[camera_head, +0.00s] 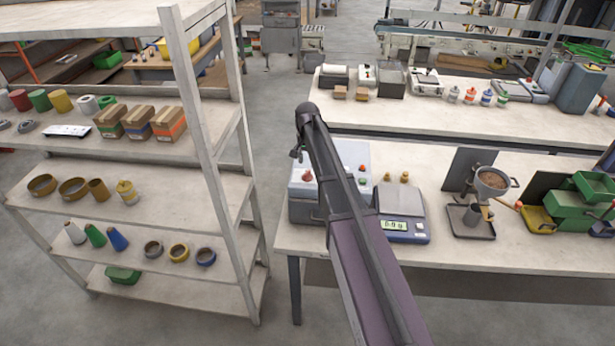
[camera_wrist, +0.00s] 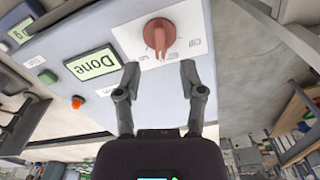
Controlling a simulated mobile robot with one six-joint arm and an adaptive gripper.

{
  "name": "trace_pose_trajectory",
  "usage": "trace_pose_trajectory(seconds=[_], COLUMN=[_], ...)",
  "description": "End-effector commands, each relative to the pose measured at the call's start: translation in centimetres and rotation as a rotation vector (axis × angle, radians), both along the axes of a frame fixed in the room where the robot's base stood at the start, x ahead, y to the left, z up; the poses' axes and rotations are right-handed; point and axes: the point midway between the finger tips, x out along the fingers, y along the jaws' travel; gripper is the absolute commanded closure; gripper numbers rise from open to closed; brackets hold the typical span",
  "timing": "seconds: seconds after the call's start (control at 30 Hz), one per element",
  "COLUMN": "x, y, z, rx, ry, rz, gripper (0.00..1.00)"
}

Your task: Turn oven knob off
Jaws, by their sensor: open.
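The oven's light blue-grey front panel (camera_wrist: 85,40) fills the upper left of the wrist view and appears upside down. Its red knob (camera_wrist: 159,36) sits on a white plate with small printed marks around it. My gripper (camera_wrist: 159,72) is open and empty, its two fingers apart just below the knob in the picture, not closed on it. A display (camera_wrist: 94,64) reads "Done". In the head view, a grey box (camera_head: 305,203) with a red knob (camera_head: 307,175) stands at the workbench's left end, partly hidden by my arm. My gripper is hardly distinguishable there.
A green button (camera_wrist: 48,77) and an orange-red button (camera_wrist: 77,102) sit near the display. A scale (camera_head: 402,218) stands right of the box on the workbench (camera_head: 450,262). A loaded shelf rack (camera_head: 190,110) stands left. Floor shows between rack and bench.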

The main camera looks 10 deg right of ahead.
Motion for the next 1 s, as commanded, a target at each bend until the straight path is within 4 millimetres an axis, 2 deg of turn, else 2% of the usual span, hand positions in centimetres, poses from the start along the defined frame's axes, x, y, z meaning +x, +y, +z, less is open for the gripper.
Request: trace_pose_trajectory(seconds=[0.03, 0.5, 0.7, 1.0], x=[0.0, 0.0, 0.0, 0.0], y=[0.0, -0.1, -0.1, -0.2], z=[-0.8, -4.2, -5.0, -5.2], rx=[0.0, 0.0, 0.0, 0.0], ry=[0.0, 0.0, 0.0, 0.0], rz=[0.0, -0.001, -0.001, -0.002], gripper=[0.49, 0.49, 0.49, 0.49])
